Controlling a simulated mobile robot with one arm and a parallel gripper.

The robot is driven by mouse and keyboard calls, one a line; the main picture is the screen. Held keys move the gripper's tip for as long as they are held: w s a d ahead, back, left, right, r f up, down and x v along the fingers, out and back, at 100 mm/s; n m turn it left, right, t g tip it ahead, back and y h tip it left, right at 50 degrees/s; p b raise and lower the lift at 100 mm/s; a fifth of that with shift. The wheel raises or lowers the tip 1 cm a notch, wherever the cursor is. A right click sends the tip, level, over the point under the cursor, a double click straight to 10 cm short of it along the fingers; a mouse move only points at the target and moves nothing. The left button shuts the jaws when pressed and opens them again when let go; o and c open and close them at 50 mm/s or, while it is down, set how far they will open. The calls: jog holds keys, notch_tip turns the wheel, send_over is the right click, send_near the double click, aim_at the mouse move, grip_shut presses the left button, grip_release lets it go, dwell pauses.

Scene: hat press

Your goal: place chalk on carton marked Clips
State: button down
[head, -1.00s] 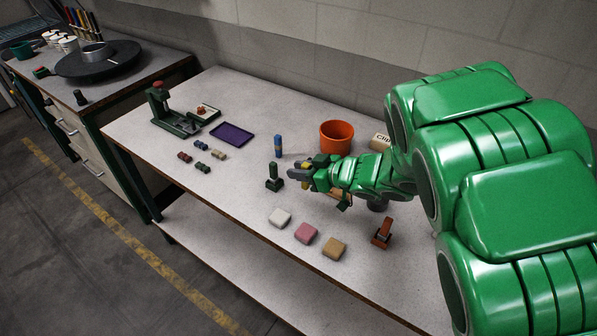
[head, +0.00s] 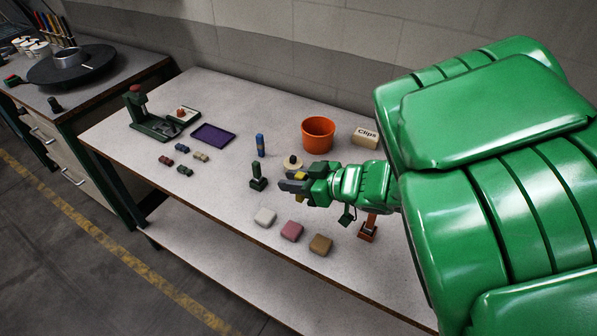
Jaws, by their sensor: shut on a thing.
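My gripper (head: 290,182) is above the middle of the table, to the left of and in front of the carton. Its dark fingers are shut on a small yellow thing (head: 301,175), mostly hidden by the fingers; I cannot tell for sure that it is the chalk. White (head: 265,217), pink (head: 292,231) and tan (head: 320,245) blocks lie in a row at the table's front.
An orange pot (head: 318,134) stands left of the carton. A dark green stamp (head: 258,178) is just left of my fingers, with a blue stick (head: 260,145) behind. A round cream piece (head: 292,162) sits behind my gripper. An orange-brown tool (head: 368,228) stands at the front right.

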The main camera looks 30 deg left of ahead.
jog(key=w+d+r+m+t, duration=0.1)
jog(key=w+d+m+t, duration=0.15)
jog(key=w, duration=1.35)
jog(key=m+t+h, duration=0.1)
jog(key=m+t, duration=0.2)
send_over(364, 131)
jog(key=shift+n, duration=0.25)
jog(key=f, duration=0.6)
jog(key=shift+s+d+f, duration=0.1)
jog(key=shift+s+f, duration=0.1)
jog(key=shift+s, duration=0.1)
jog(key=shift+w+f, duration=0.2)
jog(key=shift+f, duration=1.55)
